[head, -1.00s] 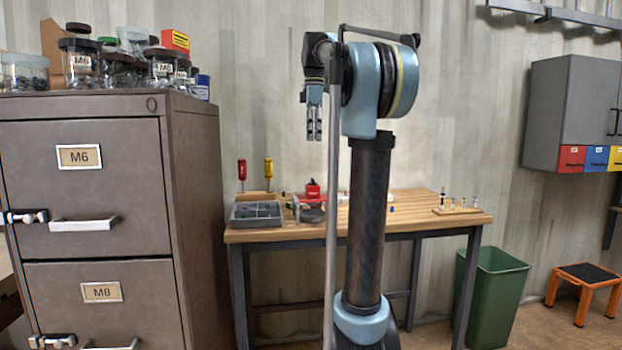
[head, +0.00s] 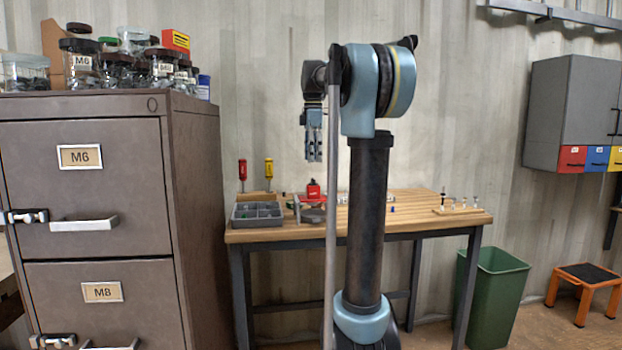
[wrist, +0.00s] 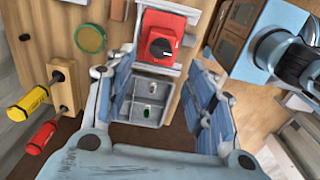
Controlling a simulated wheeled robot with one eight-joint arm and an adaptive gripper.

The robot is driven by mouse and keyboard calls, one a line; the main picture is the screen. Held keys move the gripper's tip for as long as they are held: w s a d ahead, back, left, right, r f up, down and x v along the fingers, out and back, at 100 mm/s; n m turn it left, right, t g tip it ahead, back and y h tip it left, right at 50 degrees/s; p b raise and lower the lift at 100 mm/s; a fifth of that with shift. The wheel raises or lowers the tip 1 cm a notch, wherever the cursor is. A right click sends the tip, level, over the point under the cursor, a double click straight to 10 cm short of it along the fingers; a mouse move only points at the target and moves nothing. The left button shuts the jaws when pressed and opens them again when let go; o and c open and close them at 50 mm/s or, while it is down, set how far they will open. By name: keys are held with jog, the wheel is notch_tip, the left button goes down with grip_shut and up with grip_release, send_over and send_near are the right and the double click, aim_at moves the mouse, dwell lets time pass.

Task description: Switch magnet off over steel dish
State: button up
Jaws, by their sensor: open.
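A red block with a black knob (wrist: 162,38), which looks like the switchable magnet, lies below my gripper in the wrist view. It shows small and red on the bench in the head view (head: 313,189). My gripper (head: 314,159) points down above the bench, apart from everything. In the wrist view my gripper (wrist: 161,78) has its fingers spread, with nothing between them.
A grey compartment tray (head: 257,223) stands left of the dish; small green items lie in its compartments. Red (head: 242,168) and yellow (head: 269,168) screwdrivers stand in a rack behind. A wooden pegged block (head: 458,211) is at the bench's right. A filing cabinet (head: 85,190) stands left.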

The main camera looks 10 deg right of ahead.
aim_at(313, 179)
notch_tip(313, 179, down, 8)
jog(key=shift+r, duration=0.1)
jog(key=shift+c, duration=0.2)
